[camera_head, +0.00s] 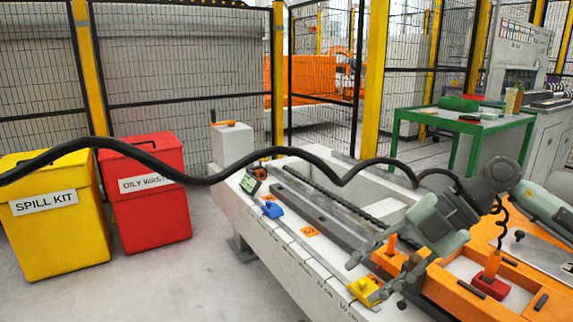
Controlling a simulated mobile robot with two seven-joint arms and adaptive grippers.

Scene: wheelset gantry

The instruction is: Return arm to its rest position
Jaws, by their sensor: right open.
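My right gripper (366,279) comes in from the right, grey-green, over the near end of the white gantry bed. Its two fingers are spread apart and nothing shows held between them. A yellow block with an orange top (364,291) lies on the bed close by the fingertips; I cannot tell whether they touch. An orange upright piece (389,256) stands just behind the fingers, partly hidden by them. My left gripper is not in view.
An orange tray (451,293) holds a red block with an orange handle (491,277). A blue block (272,210) lies on the white bed (300,262). A black cable crosses the view. Yellow (55,237) and red (155,215) bins stand left; a green table (462,123) stands behind.

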